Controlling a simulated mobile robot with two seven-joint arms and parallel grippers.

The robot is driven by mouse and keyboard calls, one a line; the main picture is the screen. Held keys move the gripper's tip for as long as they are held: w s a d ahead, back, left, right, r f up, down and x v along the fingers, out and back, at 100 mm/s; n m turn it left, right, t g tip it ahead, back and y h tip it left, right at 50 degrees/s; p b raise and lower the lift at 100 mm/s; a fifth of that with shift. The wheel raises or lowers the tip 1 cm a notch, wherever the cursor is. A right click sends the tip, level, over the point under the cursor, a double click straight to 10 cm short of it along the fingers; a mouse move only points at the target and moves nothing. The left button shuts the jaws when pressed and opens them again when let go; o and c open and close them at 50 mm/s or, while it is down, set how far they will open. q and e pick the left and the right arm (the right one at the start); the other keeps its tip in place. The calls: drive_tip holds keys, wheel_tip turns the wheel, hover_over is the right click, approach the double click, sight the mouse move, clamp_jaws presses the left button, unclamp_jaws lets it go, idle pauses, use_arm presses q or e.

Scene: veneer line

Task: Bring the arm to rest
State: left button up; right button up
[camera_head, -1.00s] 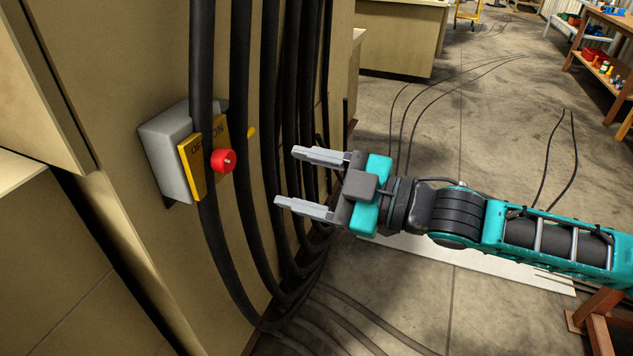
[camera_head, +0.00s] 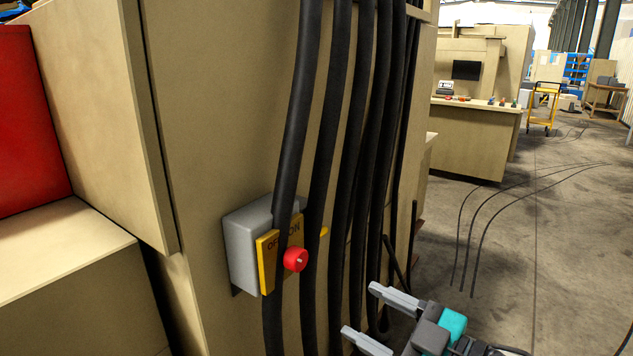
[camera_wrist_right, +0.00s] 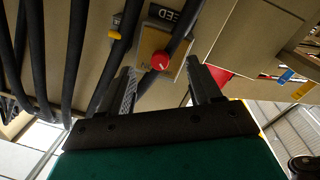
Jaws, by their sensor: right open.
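My right gripper (camera_head: 382,318) is at the bottom of the head view, open and empty, its two grey fingers pointing left toward the switch box. The grey switch box (camera_head: 247,250) has a yellow plate marked OFF and ON and a red knob (camera_head: 296,259). Black cables pass in front of it. The fingertips are apart from the box, to its lower right in the picture. In the right wrist view the gripper (camera_wrist_right: 165,80) shows two spread fingers, with the red knob (camera_wrist_right: 160,61) seen between them. My left gripper is not in view.
Several thick black cables (camera_head: 345,170) hang down the beige cabinet (camera_head: 215,110) close to my right gripper. Open concrete floor (camera_head: 560,235) lies to the right, with thin cables on it. A counter (camera_head: 470,140) and a yellow cart (camera_head: 541,108) stand farther back.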

drive_tip(key=s+d+f+m+h, duration=0.3)
drive_tip(key=s+f+m, duration=0.1)
drive_tip(key=f, duration=0.5)
drive_tip(key=s+d+f+m+h, duration=0.2)
drive_tip(key=s+f+m+h, duration=0.2)
drive_tip(key=f, duration=0.5)
drive_tip(key=s+d+f+m+g+h, duration=0.1)
drive_tip(key=s+d+f+m+h, duration=0.2)
drive_tip(key=f, duration=0.7)
drive_tip(key=shift+s+d+m+h, duration=0.35)
drive_tip(key=shift+s+m+h, duration=0.15)
drive_tip(key=shift+m+h, duration=0.2)
drive_tip(key=shift+w+a, duration=0.15)
drive_tip(key=shift+w+a+y, duration=0.2)
drive_tip(key=shift+a+y, duration=0.05)
drive_tip(key=shift+y, duration=0.05)
drive_tip(key=shift+s, duration=0.1)
